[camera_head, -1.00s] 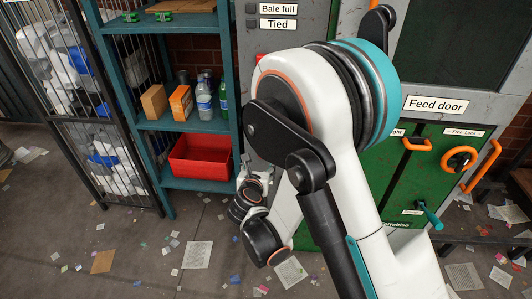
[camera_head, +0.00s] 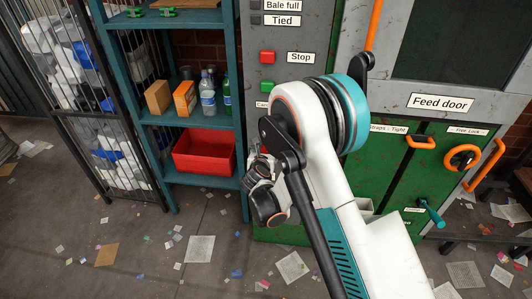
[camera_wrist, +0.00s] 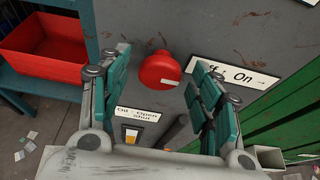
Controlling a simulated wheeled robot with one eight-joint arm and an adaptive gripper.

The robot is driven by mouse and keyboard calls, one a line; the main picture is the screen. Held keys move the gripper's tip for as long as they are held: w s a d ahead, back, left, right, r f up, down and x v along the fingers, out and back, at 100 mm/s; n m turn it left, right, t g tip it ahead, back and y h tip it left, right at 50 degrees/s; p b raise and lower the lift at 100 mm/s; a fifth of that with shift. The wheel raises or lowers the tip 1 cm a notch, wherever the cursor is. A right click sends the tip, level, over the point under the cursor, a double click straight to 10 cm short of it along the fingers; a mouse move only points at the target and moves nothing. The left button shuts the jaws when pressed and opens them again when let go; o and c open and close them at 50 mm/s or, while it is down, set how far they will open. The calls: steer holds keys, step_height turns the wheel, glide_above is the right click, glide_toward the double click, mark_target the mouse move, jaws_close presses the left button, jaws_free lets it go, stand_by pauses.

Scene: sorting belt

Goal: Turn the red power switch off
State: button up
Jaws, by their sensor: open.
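The red power switch (camera_wrist: 160,71) is a round red knob on the grey panel in the wrist view. A white "Off, On" label (camera_wrist: 233,75) is to its right, partly covered by my right finger. My gripper (camera_wrist: 163,88) is open and empty, with one teal-padded finger on each side of the knob in the picture. I cannot tell how deep the fingers reach around it or whether they touch it.
A red "Stop" button (camera_head: 267,57) and a green button (camera_head: 267,87) are higher on the panel. A red bin (camera_head: 203,153) stands on the teal shelf (camera_head: 187,118) to the left. The green feed door (camera_head: 400,162) with orange handles is to the right. Paper litters the floor.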

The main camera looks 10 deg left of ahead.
steer(key=shift+w+f, duration=0.15)
steer(key=shift+w, duration=0.3)
steer(key=c, duration=1)
steer(key=shift+c, duration=0.2)
steer(key=n+h+b, duration=0.2)
steer(key=shift+a+f+n, duration=0.1)
steer(key=shift+a+n, duration=0.15)
steer(key=shift+n, duration=0.05)
steer(key=n+h+b, duration=0.1)
steer(key=n+h, duration=0.1)
steer(key=n, duration=0.1)
steer(key=shift+a+f+t, duration=0.1)
steer(key=shift+a+t, duration=0.05)
steer(key=shift+t, duration=0.15)
steer(key=n+h, duration=0.1)
steer(key=n, duration=0.1)
steer(key=n+t, duration=0.1)
steer(key=shift+a+f+n+h, duration=0.15)
steer(key=shift+n+h, duration=0.25)
steer(key=n+t+h, duration=0.1)
steer(key=n, duration=0.3)
steer(key=shift+f, duration=0.2)
